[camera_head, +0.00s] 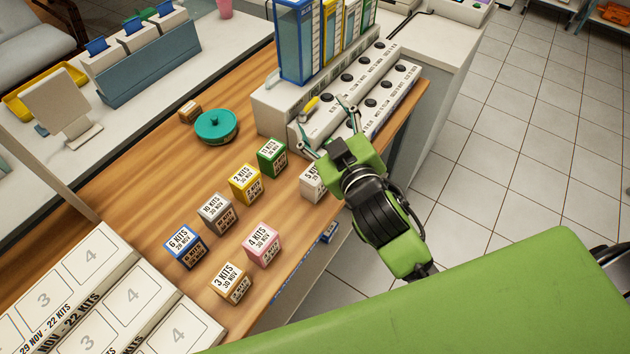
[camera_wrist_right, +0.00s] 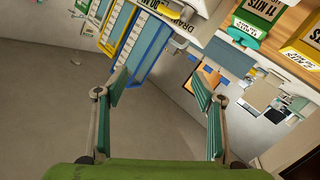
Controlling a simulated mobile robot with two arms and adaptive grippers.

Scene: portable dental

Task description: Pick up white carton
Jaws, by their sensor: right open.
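The white carton (camera_head: 312,182), labelled 5 KITS, stands on the wooden counter near its right edge in the head view. My right arm partly covers its right side. My right gripper (camera_head: 324,128) is open and empty, just beyond the carton, over the front of the white dispenser unit. In the right wrist view the two fingers of the right gripper (camera_wrist_right: 160,90) are spread wide with nothing between them. I cannot make out the white carton in that view. My left gripper is not in view.
Near the carton stand a green carton (camera_head: 272,158), a yellow carton (camera_head: 245,184), a grey carton (camera_head: 216,213), a blue carton (camera_head: 186,247), a pink carton (camera_head: 262,245) and a tan carton (camera_head: 231,283). A teal round container (camera_head: 216,127) sits behind. The dispenser unit (camera_head: 280,108) blocks the far end.

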